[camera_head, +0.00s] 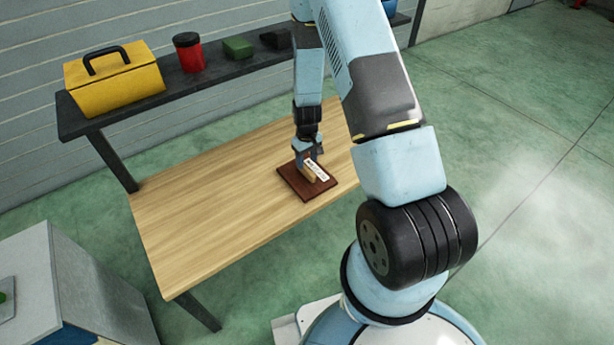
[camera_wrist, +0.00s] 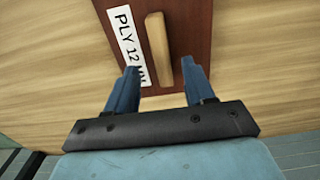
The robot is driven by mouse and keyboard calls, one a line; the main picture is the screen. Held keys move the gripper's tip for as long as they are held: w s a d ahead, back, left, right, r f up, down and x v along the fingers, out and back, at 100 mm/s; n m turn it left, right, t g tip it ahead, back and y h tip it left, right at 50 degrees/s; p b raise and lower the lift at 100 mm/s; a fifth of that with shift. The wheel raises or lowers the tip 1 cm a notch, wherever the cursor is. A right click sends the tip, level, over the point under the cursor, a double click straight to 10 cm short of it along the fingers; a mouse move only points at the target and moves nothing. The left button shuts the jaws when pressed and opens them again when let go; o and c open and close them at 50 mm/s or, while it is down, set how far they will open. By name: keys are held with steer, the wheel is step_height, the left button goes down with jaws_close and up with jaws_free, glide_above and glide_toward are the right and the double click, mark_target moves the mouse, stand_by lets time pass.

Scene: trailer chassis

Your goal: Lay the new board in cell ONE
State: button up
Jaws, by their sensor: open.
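The board (camera_head: 291,179) is a dark red-brown panel lying flat on the wooden workbench. It bears a pale wooden grip block and a white label; in the wrist view the board (camera_wrist: 188,30) shows the label (camera_wrist: 128,45) reading "PLY 12", with the end cut by a finger. My gripper (camera_head: 308,156) is over the board, pointing down. In the wrist view my gripper (camera_wrist: 160,78) is open, its blue fingers on either side of the near end of the grip block (camera_wrist: 158,48). I cannot tell whether they touch the board. Cell ONE is not identifiable in either view.
The workbench (camera_head: 200,210) is otherwise clear. Behind it a dark shelf (camera_head: 200,88) carries a yellow toolbox (camera_head: 113,78), a red can (camera_head: 188,52), a green block (camera_head: 238,47) and a dark object. A grey-topped box (camera_head: 30,270) stands at lower left. Green floor lies open at right.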

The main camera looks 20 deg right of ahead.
mark_target(306, 169)
steer(key=shift+a+f, duration=0.1)
steer(key=shift+f, duration=2.4)
jaws_close()
